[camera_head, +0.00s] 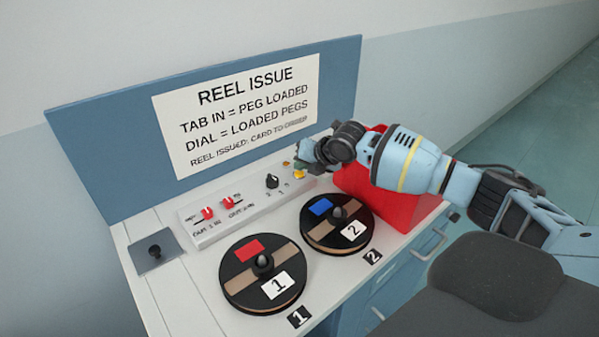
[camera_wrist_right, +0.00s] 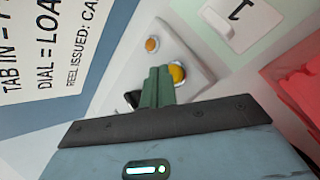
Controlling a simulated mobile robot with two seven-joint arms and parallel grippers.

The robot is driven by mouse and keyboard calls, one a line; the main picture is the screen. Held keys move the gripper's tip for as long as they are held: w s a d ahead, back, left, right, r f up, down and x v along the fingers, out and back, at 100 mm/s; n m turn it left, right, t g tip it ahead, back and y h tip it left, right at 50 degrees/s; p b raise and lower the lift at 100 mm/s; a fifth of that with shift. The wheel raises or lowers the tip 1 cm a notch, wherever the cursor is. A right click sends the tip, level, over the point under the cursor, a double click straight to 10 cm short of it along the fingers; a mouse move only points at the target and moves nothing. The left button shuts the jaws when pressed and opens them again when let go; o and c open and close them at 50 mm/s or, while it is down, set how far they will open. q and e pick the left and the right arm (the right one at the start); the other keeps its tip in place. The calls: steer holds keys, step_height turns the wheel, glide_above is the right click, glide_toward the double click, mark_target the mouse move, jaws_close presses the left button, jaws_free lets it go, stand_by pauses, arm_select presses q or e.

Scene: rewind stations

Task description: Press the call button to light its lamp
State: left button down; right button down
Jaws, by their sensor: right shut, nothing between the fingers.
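A round yellow button (camera_head: 299,175) sits at the right end of the pale control panel (camera_head: 222,227). It also shows in the right wrist view (camera_wrist_right: 178,73). A smaller orange dome (camera_wrist_right: 152,44) sits near it on the panel, perhaps the lamp; I cannot tell whether it is lit. My right gripper (camera_head: 303,165) is over the panel's right end. In the right wrist view its green fingers (camera_wrist_right: 157,86) are shut and empty, with the tips beside the yellow button in the picture. I cannot tell whether they touch it. My left gripper is not in view.
A black dial (camera_head: 272,181) and two red switches (camera_head: 208,213) are on the panel. Reel 1 (camera_head: 240,297) and reel 2 (camera_head: 322,240) lie in front. A red box (camera_head: 365,195) stands under my right forearm. A blue board (camera_head: 95,150) with a sign (camera_head: 240,115) rises behind.

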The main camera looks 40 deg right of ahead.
mark_target(302, 174)
steer(key=shift+f, duration=0.1)
stand_by(0.4)
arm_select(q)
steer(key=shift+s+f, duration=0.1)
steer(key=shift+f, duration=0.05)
arm_select(e)
steer(key=shift+f, duration=0.4)
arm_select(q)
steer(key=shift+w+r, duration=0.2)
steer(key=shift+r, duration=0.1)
arm_select(e)
steer(key=shift+r, duration=0.4)
